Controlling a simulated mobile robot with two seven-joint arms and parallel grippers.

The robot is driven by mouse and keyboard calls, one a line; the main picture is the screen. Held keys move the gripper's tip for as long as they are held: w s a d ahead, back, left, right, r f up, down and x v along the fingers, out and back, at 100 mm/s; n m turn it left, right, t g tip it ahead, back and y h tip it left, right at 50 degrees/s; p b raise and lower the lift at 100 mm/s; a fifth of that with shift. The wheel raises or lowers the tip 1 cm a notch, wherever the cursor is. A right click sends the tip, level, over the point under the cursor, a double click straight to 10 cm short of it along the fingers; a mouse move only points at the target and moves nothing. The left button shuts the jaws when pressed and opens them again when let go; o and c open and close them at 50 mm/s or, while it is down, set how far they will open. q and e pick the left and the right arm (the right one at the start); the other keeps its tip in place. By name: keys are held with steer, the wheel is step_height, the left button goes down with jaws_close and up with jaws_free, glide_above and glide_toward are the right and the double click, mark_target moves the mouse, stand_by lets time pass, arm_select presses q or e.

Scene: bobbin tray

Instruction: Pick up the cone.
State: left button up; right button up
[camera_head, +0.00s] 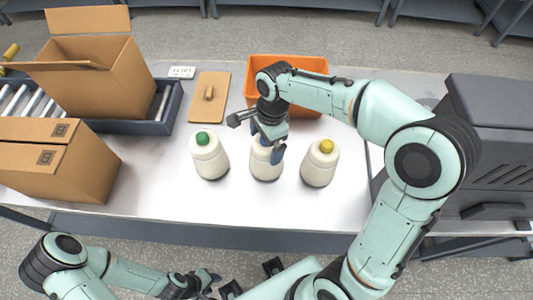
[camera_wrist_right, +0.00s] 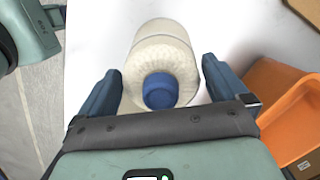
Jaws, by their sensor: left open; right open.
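Three cream cones stand upright in a row on the white table: one with a green top (camera_head: 208,158), one with a blue top (camera_head: 266,165) in the middle, and one with a yellow top (camera_head: 320,165). My right gripper (camera_head: 268,143) is open over the middle cone and partly hides its top. In the right wrist view the blue-topped cone (camera_wrist_right: 162,50) shows between the two open fingers (camera_wrist_right: 161,88), with gaps on both sides. My left gripper (camera_head: 205,281) is open and empty, low in front of the table.
An orange bin (camera_head: 318,66) stands behind the cones, also at right in the wrist view (camera_wrist_right: 288,112). A wooden board (camera_head: 210,84) lies beside it. Cardboard boxes (camera_head: 100,75) and a roller conveyor (camera_head: 160,125) are at left. A dark machine (camera_head: 490,130) stands at right.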

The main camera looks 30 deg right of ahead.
steer(key=c, duration=1.5)
steer(key=shift+o, duration=0.2)
steer(key=shift+r, duration=0.1)
arm_select(q)
steer(key=w+r+p, duration=0.3)
steer(key=w+r, duration=0.1)
steer(key=shift+r+p, duration=0.3)
steer(key=shift+r, duration=0.1)
arm_select(e)
step_height(320, 180, up, 20)
